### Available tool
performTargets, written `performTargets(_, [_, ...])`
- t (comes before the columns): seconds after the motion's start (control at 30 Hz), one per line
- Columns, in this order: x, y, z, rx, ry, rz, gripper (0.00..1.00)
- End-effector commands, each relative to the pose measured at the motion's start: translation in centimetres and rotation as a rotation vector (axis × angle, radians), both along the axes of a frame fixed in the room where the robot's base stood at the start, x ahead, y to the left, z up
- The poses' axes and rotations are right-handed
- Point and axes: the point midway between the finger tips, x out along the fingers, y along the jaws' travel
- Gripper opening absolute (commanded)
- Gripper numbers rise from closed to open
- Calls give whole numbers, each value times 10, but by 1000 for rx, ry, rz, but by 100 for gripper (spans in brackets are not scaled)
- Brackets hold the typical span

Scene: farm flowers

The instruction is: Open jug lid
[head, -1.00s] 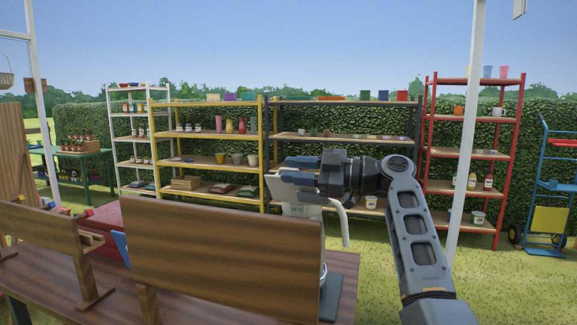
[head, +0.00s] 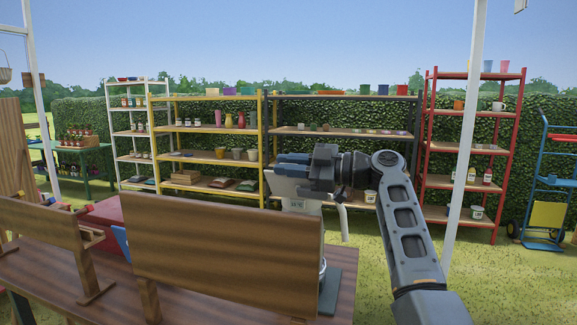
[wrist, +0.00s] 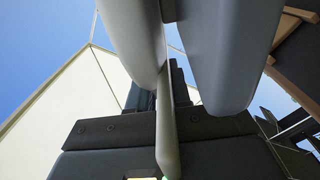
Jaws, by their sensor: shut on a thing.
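A white container with a small label, which looks like the jug (head: 280,188), stands behind the wooden board in the head view. A pale curved part (head: 342,218) shows at its right. My gripper (head: 282,164) is at the top of this container, with its fingers pointing left. In the wrist view, a thin grey piece (wrist: 166,135) shows in the narrow gap of my gripper, which is shut on it. It may be part of the jug lid, but I cannot tell. A large pale surface (wrist: 70,105) fills the left of that view. The container's lower part is hidden.
A wooden board (head: 215,240) stands on the brown table (head: 200,305) in front of the container. A dark slab (head: 331,290) shows at the table's right end. Loaded shelves, including a red rack (head: 470,150), stand behind. A white post (head: 467,140) rises right of my arm.

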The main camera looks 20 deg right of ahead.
Motion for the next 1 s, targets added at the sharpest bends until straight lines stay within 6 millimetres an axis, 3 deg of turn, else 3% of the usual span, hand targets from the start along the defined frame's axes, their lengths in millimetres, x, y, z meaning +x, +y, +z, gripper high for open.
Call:
performTargets(0.43, [4,-3,-1,20,33,-2,0])
performTargets(0.8, [34,-25,18,209,308,-3,0])
performTargets(1.0, [41,-29,21,249,369,-4,0])
